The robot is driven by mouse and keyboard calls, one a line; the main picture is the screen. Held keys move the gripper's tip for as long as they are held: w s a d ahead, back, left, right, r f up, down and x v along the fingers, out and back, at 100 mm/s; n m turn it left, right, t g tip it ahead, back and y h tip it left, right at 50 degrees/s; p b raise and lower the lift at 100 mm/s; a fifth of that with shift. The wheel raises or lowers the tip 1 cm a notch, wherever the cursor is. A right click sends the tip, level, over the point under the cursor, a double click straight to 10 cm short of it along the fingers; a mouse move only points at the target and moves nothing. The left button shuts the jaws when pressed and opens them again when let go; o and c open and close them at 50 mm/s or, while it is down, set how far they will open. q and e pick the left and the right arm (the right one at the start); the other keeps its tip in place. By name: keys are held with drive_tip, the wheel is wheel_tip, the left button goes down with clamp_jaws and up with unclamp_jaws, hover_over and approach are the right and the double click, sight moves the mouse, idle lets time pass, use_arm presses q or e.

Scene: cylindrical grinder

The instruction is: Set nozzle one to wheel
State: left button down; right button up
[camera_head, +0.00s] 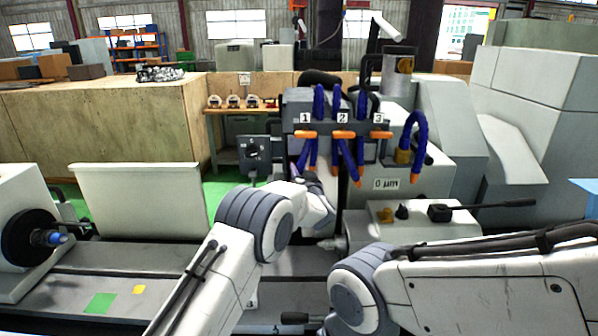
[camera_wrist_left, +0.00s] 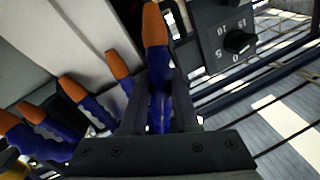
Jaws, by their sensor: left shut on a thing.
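Labels 1 (camera_head: 305,118), 2 (camera_head: 342,118) and 3 (camera_head: 378,118) stand in a row on the grinder head, with orange valves and blue hoses below. My left gripper (camera_wrist_left: 160,110) is shut on a blue hose nozzle with an orange tip (camera_wrist_left: 155,25). It is the nozzle nearest the dial box in the left wrist view, so it appears to be nozzle one. Its tip points away from the fingers. In the head view my left wrist covers the gripper and the tip. I cannot make out the wheel clearly. My right gripper is not visible.
Several other orange-tipped nozzles (camera_wrist_left: 118,65) hang close beside the held one. The dial box (camera_head: 255,155) is on the other side. A curved blue hose (camera_head: 418,135) hangs farther right. The workhead (camera_head: 35,235) stands at the left, and the table (camera_head: 150,262) between is mostly bare.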

use_arm(q)
drive_tip(key=shift+d, duration=0.15)
drive_tip(key=d+n, duration=0.1)
drive_tip(key=d+n+b, duration=0.1)
drive_tip(key=d+n, duration=0.1)
drive_tip(key=shift+d+f+n+g+h, duration=0.3)
drive_tip(key=shift+n+g, duration=0.1)
drive_tip(key=c, duration=0.7)
unclamp_jaws()
drive_tip(key=shift+o, duration=0.2)
